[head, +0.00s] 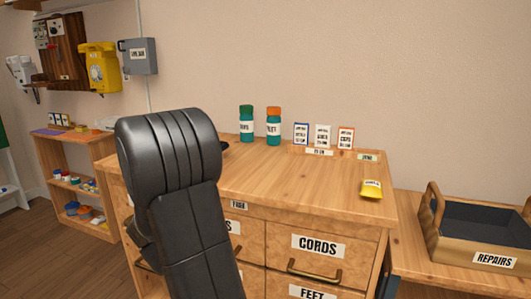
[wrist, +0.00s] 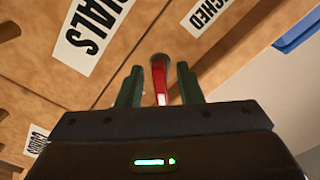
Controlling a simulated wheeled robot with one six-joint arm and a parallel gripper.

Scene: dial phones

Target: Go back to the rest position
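My gripper (wrist: 159,88) shows in the wrist view with its two dark green fingers spread apart. It is open. A narrow red piece with a pale edge (wrist: 160,78) shows in the gap between the fingers, with bare space on both sides of it. It looks like it lies beyond the fingers, by a wooden drawer front; I cannot tell exactly what it is. In the head view my black arm reaches down in front of the wooden cabinet (head: 255,182), and my gripper is hidden there.
The cabinet's drawer labelled CORDS (head: 318,246) is shut. A REPAIRS tray (head: 450,247) stands right. A yellow phone (head: 101,67) hangs on the wall at left.

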